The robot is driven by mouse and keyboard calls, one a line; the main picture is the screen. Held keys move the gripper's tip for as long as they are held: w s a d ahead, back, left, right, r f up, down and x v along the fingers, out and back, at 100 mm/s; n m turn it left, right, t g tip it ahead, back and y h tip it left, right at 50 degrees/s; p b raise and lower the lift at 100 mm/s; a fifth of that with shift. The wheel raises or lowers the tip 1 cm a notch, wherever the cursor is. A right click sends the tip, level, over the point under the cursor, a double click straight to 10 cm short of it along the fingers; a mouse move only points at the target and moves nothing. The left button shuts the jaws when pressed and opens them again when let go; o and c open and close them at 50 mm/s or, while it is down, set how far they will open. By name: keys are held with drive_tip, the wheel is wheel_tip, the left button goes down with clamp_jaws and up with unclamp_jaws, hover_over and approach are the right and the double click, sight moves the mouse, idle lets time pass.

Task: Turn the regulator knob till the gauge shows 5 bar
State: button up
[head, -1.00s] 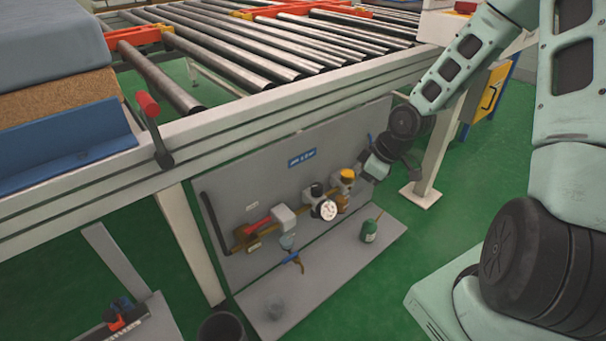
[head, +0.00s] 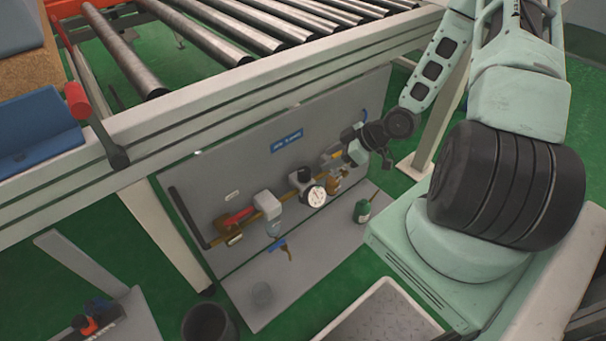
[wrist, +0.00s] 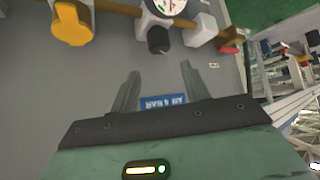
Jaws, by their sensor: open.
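The round white gauge (head: 315,196) sits on the regulator on the grey panel. The black regulator knob (head: 304,174) stands just above it. In the wrist view the knob (wrist: 158,40) lies ahead of my gripper (wrist: 160,70), whose two fingers are spread and empty, with the knob apart from their tips. The gauge (wrist: 165,5) is cut by the top edge there, and its reading cannot be made out in either view. In the head view my gripper (head: 330,158) is right of the knob, over the neighbouring yellow-topped unit.
The yellow-orange cap (wrist: 72,22) is left of the knob in the wrist view. A blue label (head: 287,141) is on the panel. The roller conveyor's rail (head: 250,95) runs above the panel.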

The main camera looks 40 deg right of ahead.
sight(305, 171)
drive_tip(key=b+x, duration=0.3)
drive_tip(key=x, duration=0.8)
drive_tip(key=shift+w+f, duration=0.1)
drive_tip(key=c, duration=0.7)
drive_tip(key=shift+a, duration=0.15)
